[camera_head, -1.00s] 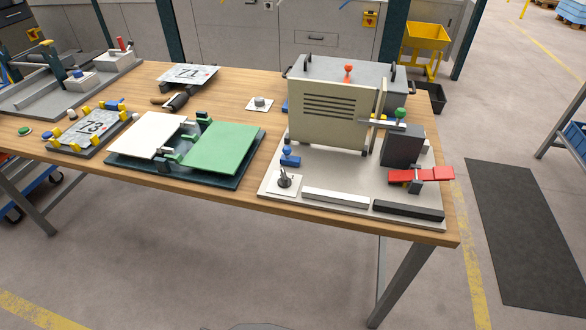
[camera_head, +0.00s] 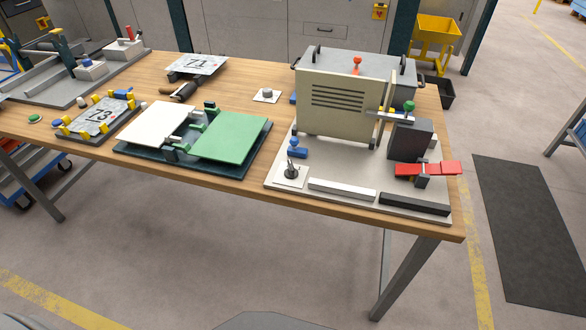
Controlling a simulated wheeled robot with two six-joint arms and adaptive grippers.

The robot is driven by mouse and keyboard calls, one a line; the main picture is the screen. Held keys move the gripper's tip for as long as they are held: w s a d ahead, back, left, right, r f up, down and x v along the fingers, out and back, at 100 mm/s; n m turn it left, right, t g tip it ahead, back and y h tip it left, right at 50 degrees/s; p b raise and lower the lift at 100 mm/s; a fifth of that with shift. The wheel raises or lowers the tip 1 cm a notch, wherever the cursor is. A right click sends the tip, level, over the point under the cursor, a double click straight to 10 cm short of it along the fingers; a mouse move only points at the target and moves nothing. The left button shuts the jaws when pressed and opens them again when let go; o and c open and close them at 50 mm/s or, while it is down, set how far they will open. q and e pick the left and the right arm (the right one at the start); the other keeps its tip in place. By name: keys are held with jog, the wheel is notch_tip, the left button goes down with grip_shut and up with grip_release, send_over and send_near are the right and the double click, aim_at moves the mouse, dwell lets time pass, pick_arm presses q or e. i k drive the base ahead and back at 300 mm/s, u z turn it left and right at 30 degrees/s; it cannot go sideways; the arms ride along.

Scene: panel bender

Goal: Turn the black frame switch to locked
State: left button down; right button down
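A small black switch with a short upright lever (camera_head: 291,168) sits on a white square plate (camera_head: 300,184) at the front left corner of the grey base plate (camera_head: 335,166). It is too small to read any locked or unlocked mark. Behind it on the same base stands a beige slotted panel (camera_head: 342,112). A dark upright block (camera_head: 409,141) stands at the right, with a red handle (camera_head: 440,168) in front of it. Neither of my grippers is in view.
A white bar (camera_head: 341,189) and a black bar (camera_head: 414,204) lie along the base's front edge. A green and white hinged plate fixture (camera_head: 230,138) is to the left on the wooden table (camera_head: 220,188). The floor in front of the table is clear.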

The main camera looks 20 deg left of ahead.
aim_at(291, 173)
jog(key=u, duration=0.05)
jog(key=k, duration=0.5)
jog(key=u, duration=1.15)
jog(key=i, duration=1)
jog(key=z, duration=0.3)
